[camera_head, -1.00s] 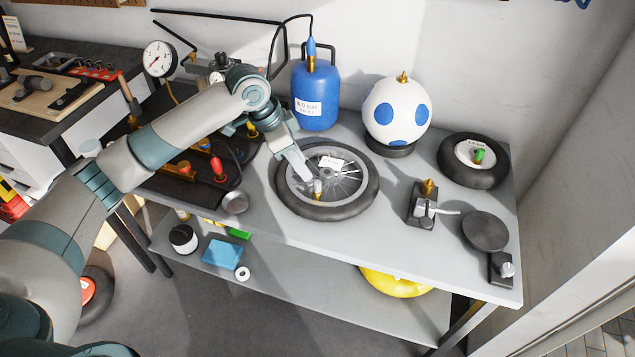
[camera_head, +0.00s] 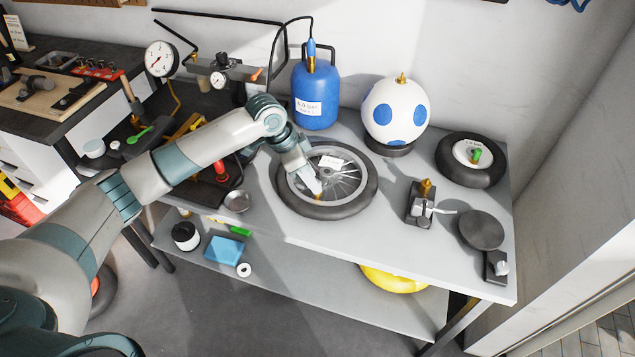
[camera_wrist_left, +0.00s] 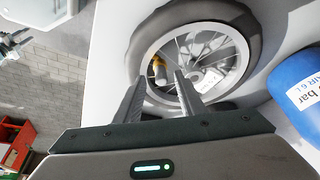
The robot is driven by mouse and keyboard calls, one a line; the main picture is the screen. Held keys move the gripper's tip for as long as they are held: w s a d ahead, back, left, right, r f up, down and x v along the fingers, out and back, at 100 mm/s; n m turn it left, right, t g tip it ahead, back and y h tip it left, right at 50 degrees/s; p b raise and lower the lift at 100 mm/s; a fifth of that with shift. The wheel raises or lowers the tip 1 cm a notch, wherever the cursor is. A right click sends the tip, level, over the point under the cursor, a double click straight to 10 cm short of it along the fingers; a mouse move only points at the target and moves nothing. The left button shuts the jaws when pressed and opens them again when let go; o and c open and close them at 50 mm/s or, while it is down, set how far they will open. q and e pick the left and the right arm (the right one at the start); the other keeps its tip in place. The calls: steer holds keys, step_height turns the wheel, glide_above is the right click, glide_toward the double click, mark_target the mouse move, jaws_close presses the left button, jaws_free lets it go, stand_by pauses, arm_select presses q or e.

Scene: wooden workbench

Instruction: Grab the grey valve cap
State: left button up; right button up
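The spoked wheel (camera_head: 350,210) lies flat on the grey workbench. The cap is too small there to see in detail. In the head view my left gripper (camera_head: 315,188) is low over the wheel's near left part and hides the cap. In the left wrist view the left gripper (camera_wrist_left: 158,80) is open, its two fingers apart, with the stem and cap showing in the gap between the tips. I cannot tell whether they touch.
A blue tank (camera_head: 316,95) stands behind the wheel, beside a white ball with blue spots (camera_head: 396,110). A brass-topped valve block (camera_head: 421,205) stands right of the wheel. A small metal bowl (camera_head: 237,201) sits to its left. A small tyre (camera_head: 470,160) lies at the back right.

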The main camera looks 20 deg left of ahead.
arm_select(q)
steer(key=shift+x, duration=1.25)
jaws_close()
